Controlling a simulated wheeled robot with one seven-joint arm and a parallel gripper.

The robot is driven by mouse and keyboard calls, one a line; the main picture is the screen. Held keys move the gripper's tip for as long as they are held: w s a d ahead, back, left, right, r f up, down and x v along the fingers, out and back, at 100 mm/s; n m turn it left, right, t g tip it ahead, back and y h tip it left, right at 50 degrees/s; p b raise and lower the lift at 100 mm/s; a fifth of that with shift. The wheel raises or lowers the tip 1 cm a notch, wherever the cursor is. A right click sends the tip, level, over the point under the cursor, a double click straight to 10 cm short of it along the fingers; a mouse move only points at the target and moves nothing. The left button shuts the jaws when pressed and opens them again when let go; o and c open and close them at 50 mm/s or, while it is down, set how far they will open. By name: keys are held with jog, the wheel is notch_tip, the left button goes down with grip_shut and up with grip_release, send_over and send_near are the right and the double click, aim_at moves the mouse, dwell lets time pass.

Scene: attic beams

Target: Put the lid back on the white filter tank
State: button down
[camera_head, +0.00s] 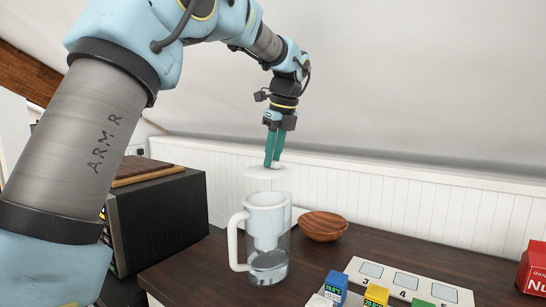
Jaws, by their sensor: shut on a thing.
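The white filter tank (267,218) is the pale upper part of a clear jug with a white handle (235,240). It stands upright on the dark counter, with some water at the bottom of the jug. My gripper (273,163) points down and is shut on the white lid (255,173), a thin round disc held roughly level. In the picture the lid is just above the tank's rim, with a small gap between them. From this view I cannot tell how exactly it lines up in depth. The lid's underside is hidden.
A wooden bowl (323,226) is close to the right of the jug. A dark appliance (165,220) with a wooden board (148,171) on top stands at left. Small coloured blocks, a white panel (410,281) and a red carton (533,268) are at front right.

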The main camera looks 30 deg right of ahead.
aim_at(275, 169)
jog(key=shift+r+p, duration=0.15)
jog(key=shift+p, duration=0.3)
jog(key=shift+f+b, duration=1.15)
jog(key=shift+f, duration=2)
jog(key=shift+p, duration=0.7)
jog(key=shift+f, duration=0.5)
jog(key=c, duration=0.7)
grip_release()
